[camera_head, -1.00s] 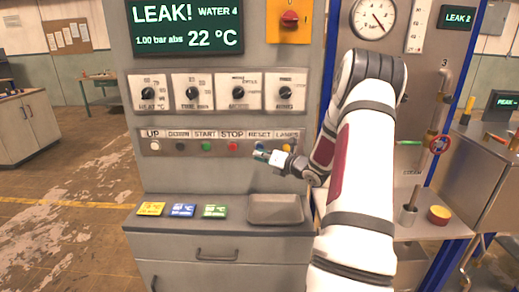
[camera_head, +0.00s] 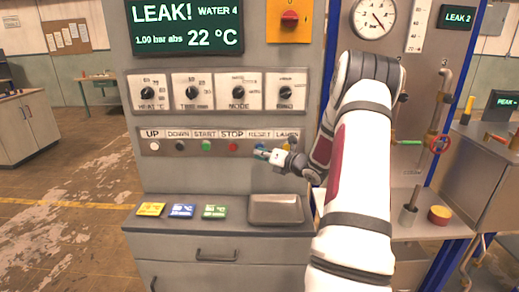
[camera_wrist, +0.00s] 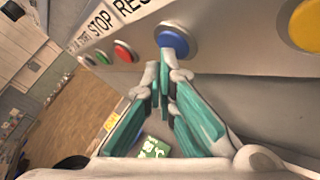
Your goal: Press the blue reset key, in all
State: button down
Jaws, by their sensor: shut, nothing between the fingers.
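The blue reset key (camera_wrist: 173,40) is a round blue button in a silver ring, under the RESET label, in the wrist view. In the head view the RESET label (camera_head: 259,134) shows, and my gripper mostly covers the key below it. My gripper (camera_head: 262,154) is shut and empty, pointing at the key from the lower right. In the wrist view the shut fingertips (camera_wrist: 163,72) are just below the key's lower edge. I cannot tell whether they touch it.
The red stop button (camera_wrist: 125,51) is left of the key and a yellow button (camera_wrist: 305,24) is right of it. Dials (camera_head: 192,93) sit above the button row. A shallow tray (camera_head: 276,222) and several coloured cards (camera_head: 182,211) lie on the ledge below.

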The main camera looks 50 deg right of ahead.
jog(key=shift+w+d, duration=0.15)
dwell(0.5)
jog(key=shift+s+a+p, duration=0.3)
jog(key=shift+s+a, duration=0.3)
jog(key=shift+a, duration=0.05)
jog(key=shift+s+a+p, duration=0.8)
jog(key=shift+s+a, duration=0.85)
jog(key=shift+a, duration=0.25)
